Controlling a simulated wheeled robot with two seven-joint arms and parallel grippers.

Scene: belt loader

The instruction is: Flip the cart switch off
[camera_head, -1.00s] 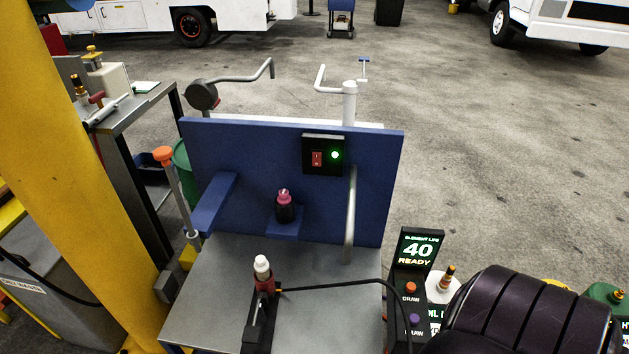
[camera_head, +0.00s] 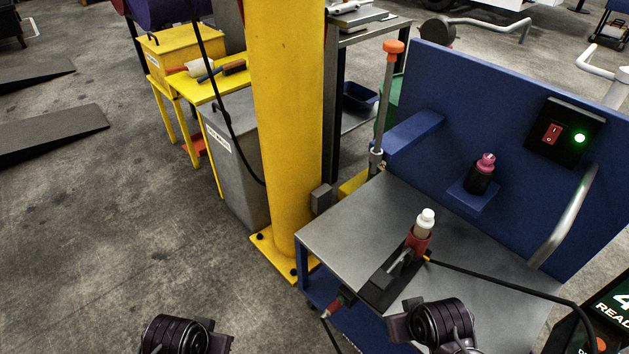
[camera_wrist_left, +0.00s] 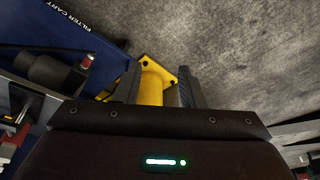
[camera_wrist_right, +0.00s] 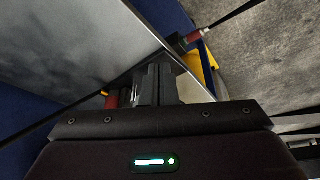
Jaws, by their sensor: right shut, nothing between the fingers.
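The cart switch (camera_head: 551,134) is a red rocker on a black plate on the cart's blue upright panel (camera_head: 440,85), at the right of the head view. A green light (camera_head: 580,138) glows beside it. In the left wrist view my left gripper (camera_wrist_left: 161,88) is open and empty, with a yellow base plate seen between and beyond its fingers. In the right wrist view my right gripper (camera_wrist_right: 157,88) is shut with nothing in it, near the edge of the cart's grey top (camera_wrist_right: 70,60). Both grippers are well apart from the switch. The switch is not visible in either wrist view.
A yellow post (camera_head: 287,130) stands left of the cart. A pink-capped bottle (camera_head: 481,174) sits on a blue shelf, and a grey handle (camera_head: 565,215) rises below the switch.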

